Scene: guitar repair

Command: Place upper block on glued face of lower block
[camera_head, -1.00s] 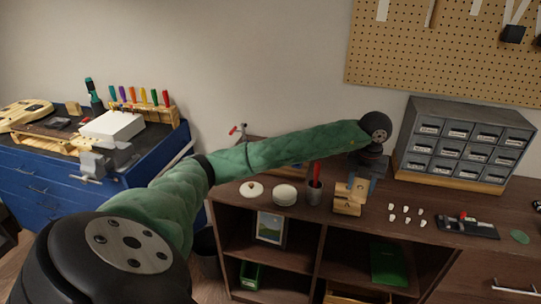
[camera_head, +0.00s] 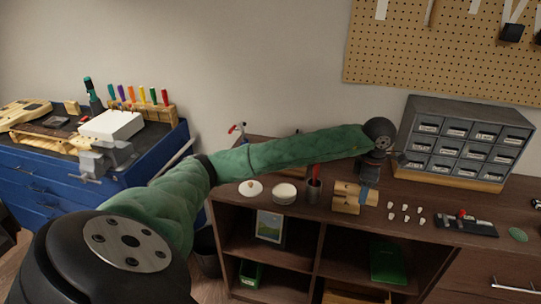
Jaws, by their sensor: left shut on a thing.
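My left arm, in a green sleeve, reaches across to the workbench. Its gripper (camera_head: 364,191) points down and is shut on a light wooden block, taken to be the upper block (camera_head: 371,198). Another light wooden piece, which looks like the lower block (camera_head: 345,204), is just left of the fingers. The two pieces are very close together; I cannot tell whether they touch or how they are stacked. The gripper covers part of the wood, and no glue can be made out. My right gripper is not in view.
Several small white pieces (camera_head: 405,212) lie to the right. A grey drawer cabinet (camera_head: 467,142) stands behind on the right. The front strip near the blocks is clear.

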